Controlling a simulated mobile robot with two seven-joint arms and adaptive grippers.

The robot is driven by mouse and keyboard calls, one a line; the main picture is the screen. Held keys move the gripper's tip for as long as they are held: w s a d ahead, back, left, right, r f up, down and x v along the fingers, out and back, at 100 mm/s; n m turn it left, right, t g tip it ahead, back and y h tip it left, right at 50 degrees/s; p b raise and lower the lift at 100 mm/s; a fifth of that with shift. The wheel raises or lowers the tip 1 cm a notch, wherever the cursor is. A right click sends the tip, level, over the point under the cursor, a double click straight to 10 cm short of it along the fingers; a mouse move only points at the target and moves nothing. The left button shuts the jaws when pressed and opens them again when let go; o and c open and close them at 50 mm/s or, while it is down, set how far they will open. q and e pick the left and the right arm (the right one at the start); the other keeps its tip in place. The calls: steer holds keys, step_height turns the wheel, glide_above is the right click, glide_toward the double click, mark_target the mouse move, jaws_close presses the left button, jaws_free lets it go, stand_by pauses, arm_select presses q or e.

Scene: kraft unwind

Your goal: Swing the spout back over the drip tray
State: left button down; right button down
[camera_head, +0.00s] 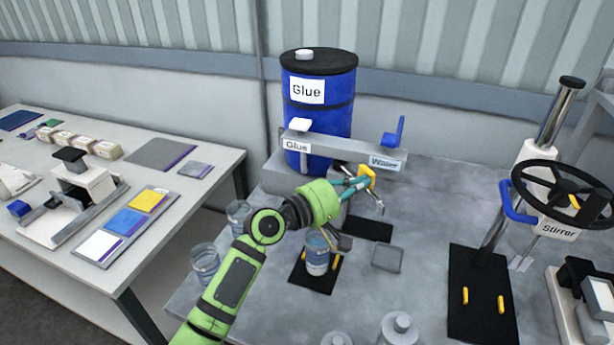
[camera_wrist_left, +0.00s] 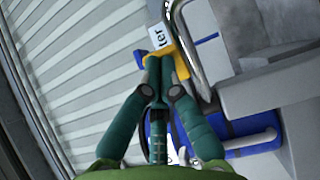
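The spout is a bent metal pipe with a yellow grip (camera_head: 368,174). Its metal outlet (camera_head: 380,208) hangs over the bench, right of my left gripper. In the left wrist view the curved pipe (camera_wrist_left: 181,30) rises beside the yellow grip (camera_wrist_left: 181,60). My left gripper (camera_head: 359,184) is at the yellow grip, its teal fingers close together. In the left wrist view its fingertips (camera_wrist_left: 160,65) appear closed on the yellow grip. A black mat (camera_head: 368,229) lies below the spout, and a small grey square tray (camera_head: 387,258) lies in front of it. I cannot tell which is the drip tray.
A blue glue drum (camera_head: 318,130) stands behind the labelled rail (camera_head: 345,147). A cup (camera_head: 317,255) stands on a black mat with yellow pegs, close beside my left forearm. Two glasses (camera_head: 205,262) stand at the left edge. The stirrer (camera_head: 550,205) stands at the right.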

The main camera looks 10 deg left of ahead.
mark_target(372, 189)
arm_select(q)
steer(key=shift+s+d+b+x, duration=0.1)
steer(key=shift+s+b+x, duration=0.05)
steer(key=shift+x, duration=0.7)
steer(key=shift+s+d+b+x, duration=0.1)
steer(key=shift+d+b+x, duration=0.05)
steer(key=shift+x, duration=0.7)
arm_select(e)
steer(key=shift+f, duration=0.35)
steer(key=shift+a, duration=0.1)
